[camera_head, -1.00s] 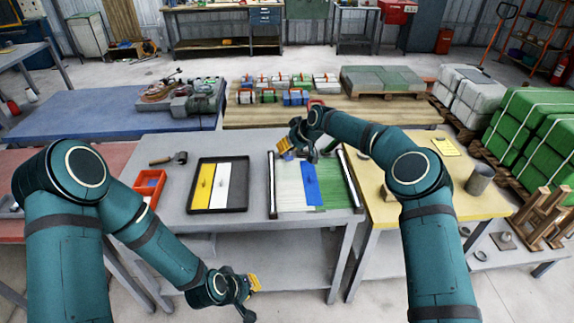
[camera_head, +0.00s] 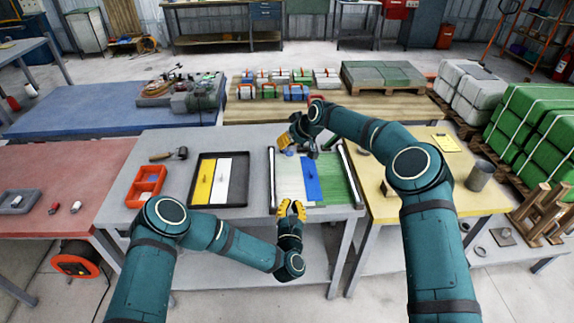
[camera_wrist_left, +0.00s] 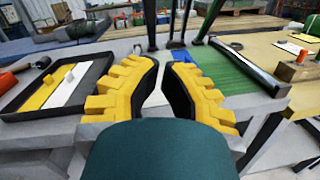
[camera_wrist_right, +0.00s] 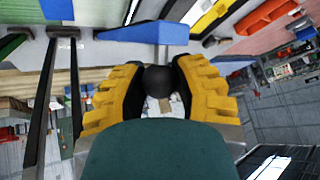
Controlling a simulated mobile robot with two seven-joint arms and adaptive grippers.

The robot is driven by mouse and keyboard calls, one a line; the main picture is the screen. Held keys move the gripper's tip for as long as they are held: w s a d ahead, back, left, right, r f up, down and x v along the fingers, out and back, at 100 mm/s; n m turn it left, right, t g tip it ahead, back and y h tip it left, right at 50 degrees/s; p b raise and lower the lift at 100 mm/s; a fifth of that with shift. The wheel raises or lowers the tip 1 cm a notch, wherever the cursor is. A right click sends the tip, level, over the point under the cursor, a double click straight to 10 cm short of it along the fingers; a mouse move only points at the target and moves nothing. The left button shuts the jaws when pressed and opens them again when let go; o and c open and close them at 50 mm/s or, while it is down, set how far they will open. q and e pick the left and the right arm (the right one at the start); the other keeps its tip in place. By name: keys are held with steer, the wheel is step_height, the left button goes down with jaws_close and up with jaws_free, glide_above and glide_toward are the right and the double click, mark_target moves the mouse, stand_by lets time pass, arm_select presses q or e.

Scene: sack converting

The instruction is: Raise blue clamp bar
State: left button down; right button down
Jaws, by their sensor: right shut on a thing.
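The blue clamp bar (camera_head: 311,180) lies lengthwise over the pale and green sheets on the framed fixture (camera_head: 349,178) at the grey table. In the right wrist view a blue part (camera_wrist_right: 145,33) carries a short grey stem with a dark round knob (camera_wrist_right: 158,80). My right gripper (camera_head: 291,142) is at the fixture's far side, shut on that knob between its yellow fingers. My left gripper (camera_head: 291,208) is open and empty at the fixture's near edge. In the left wrist view, blue (camera_wrist_left: 186,58) shows beyond its spread fingers; part of the bar is hidden.
A black tray (camera_head: 193,197) with yellow and white bars lies left of the fixture. A mallet (camera_head: 170,154) and an orange bin (camera_head: 147,186) lie further left. A yellow table (camera_head: 435,185) with a metal cylinder (camera_head: 479,177) stands at right.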

arm_select(q)
steer(key=w+r+n+t+y, duration=0.1)
steer(key=w+r+n, duration=0.3)
steer(key=w, duration=0.8)
steer(key=shift+w+a+r+y, duration=0.25)
steer(key=shift+w+r+y, duration=0.1)
steer(key=shift+r+y, duration=0.4)
steer(key=shift+r, duration=0.15)
